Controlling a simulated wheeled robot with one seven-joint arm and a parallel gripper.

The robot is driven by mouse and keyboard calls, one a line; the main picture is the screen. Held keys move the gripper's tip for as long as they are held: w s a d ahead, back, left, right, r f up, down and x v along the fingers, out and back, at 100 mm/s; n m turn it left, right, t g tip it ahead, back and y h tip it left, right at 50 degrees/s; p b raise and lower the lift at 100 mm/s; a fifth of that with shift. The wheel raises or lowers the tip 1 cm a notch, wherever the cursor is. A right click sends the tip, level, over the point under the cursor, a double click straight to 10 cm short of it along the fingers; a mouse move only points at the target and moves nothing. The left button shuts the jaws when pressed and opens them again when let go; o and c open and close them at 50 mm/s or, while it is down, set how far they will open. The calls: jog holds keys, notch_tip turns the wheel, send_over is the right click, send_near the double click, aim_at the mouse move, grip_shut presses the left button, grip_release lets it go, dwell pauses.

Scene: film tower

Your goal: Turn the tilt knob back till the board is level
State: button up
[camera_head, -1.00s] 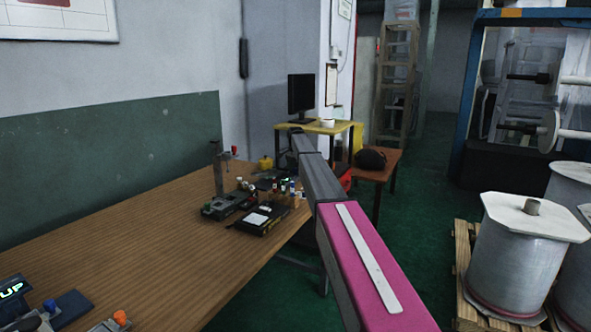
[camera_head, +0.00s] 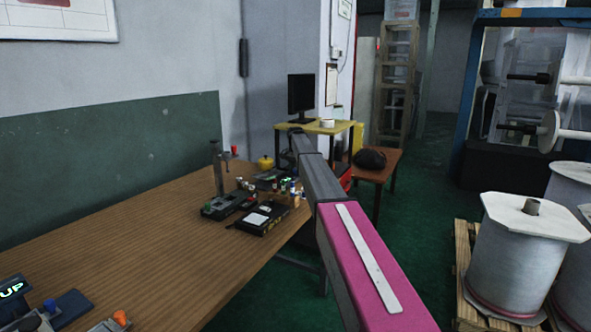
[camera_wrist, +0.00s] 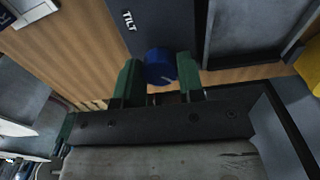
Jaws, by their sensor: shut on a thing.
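In the wrist view, a round blue knob (camera_wrist: 159,66) with a pale pointer line stands by a dark panel (camera_wrist: 148,25) marked TILT. My gripper (camera_wrist: 158,76) has its green fingers on either side of the knob and is shut on it. In the head view my arm reaches away over the table's right edge, and my gripper cannot be made out. The board's tilt cannot be judged from these frames.
The wooden table (camera_head: 140,235) is largely clear in its middle. A stand (camera_head: 217,175) and small devices sit at its far end. An orange knob (camera_head: 121,317) is at the near left. Large film rolls (camera_head: 515,250) stand on a pallet at right.

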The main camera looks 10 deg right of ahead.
jog(key=n, duration=0.4)
jog(key=shift+n, duration=0.3)
jog(key=n, duration=0.4)
jog(key=shift+n, duration=0.3)
jog(key=o, duration=0.9)
